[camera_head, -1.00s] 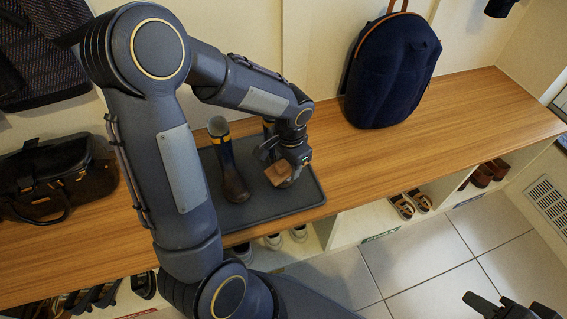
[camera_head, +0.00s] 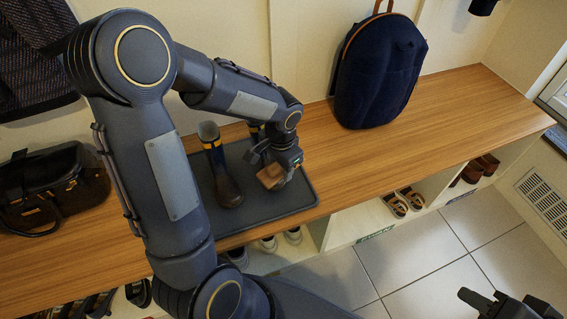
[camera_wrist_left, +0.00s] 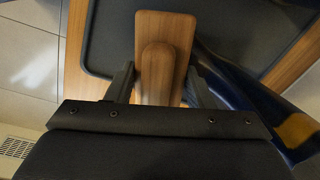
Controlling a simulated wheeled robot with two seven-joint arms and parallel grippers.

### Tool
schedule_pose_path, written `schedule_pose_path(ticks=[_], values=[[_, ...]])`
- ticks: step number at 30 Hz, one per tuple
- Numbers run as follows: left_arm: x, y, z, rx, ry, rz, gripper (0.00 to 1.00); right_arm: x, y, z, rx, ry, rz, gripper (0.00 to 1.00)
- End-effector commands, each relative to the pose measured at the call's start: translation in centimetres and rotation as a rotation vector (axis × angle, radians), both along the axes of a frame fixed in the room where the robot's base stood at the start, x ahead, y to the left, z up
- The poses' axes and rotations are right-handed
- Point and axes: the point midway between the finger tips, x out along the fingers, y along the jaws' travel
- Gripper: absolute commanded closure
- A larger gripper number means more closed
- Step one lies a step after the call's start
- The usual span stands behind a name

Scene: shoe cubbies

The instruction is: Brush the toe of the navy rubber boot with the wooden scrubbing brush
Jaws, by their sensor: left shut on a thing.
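The wooden scrubbing brush (camera_head: 271,177) is held over the dark tray. In the left wrist view the brush (camera_wrist_left: 157,58) shows its back and raised grip between the fingers. My left gripper (camera_head: 281,164) is shut on it. One navy rubber boot (camera_head: 218,168) with a yellow band stands upright on the tray, left of the brush. A second boot (camera_head: 256,134) is mostly hidden behind my left gripper, so I cannot tell whether the brush touches its toe. A navy boot (camera_wrist_left: 250,97) runs along the right in the wrist view. My right gripper (camera_head: 497,302) is partly cut off at the lower right.
The dark tray (camera_head: 290,203) lies on the wooden bench (camera_head: 440,115). A navy backpack (camera_head: 378,75) stands right of it, and a dark bag (camera_head: 50,188) lies at the left. Shoes fill cubbies below. The bench right of the backpack is clear.

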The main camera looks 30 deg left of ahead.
Motion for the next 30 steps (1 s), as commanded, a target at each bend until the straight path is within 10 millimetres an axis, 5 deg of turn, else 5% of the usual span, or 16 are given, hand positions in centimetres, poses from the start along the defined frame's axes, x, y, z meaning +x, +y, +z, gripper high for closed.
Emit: schedule_pose_path(ticks=[11,30], values=[[-2.6,1.6,-0.5,0.006,0.029,0.011,0.88,0.0,0.0,0.1,0.0,0.0,0.0,0.64],[-0.3,0.2,-0.2,0.006,0.021,0.007,0.88,0.0,0.0,0.3,0.0,0.0,0.0,0.64]])
